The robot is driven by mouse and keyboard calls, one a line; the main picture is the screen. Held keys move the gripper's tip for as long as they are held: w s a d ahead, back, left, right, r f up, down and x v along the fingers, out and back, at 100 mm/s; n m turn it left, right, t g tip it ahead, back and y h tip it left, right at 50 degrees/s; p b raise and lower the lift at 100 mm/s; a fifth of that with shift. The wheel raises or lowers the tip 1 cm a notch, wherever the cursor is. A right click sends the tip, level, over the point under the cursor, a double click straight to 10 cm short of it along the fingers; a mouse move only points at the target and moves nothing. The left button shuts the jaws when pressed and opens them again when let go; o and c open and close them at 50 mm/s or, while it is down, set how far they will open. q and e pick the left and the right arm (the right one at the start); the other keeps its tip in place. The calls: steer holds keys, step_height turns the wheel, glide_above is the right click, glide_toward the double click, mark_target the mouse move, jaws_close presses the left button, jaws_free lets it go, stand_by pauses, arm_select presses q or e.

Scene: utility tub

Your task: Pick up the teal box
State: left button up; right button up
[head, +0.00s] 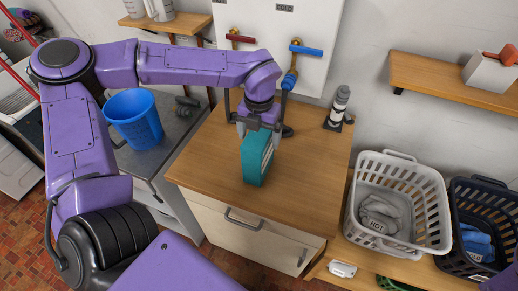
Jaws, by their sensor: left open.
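The teal box (254,163) stands upright on the wooden top of the cabinet, with a pale label on its right side. My left gripper (257,127) is directly above the box, pointing down. It is open, and its fingers are at the box's top edge. I cannot tell whether the fingers touch the box. My right gripper is not in view.
A blue bucket (134,119) stands on the grey surface at left. A white basket (435,218) and a black basket (464,262) stand at right. The counter's front (212,178) is clear.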

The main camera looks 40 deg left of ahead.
arm_select(q)
jaws_close()
steer(key=shift+r, duration=0.1)
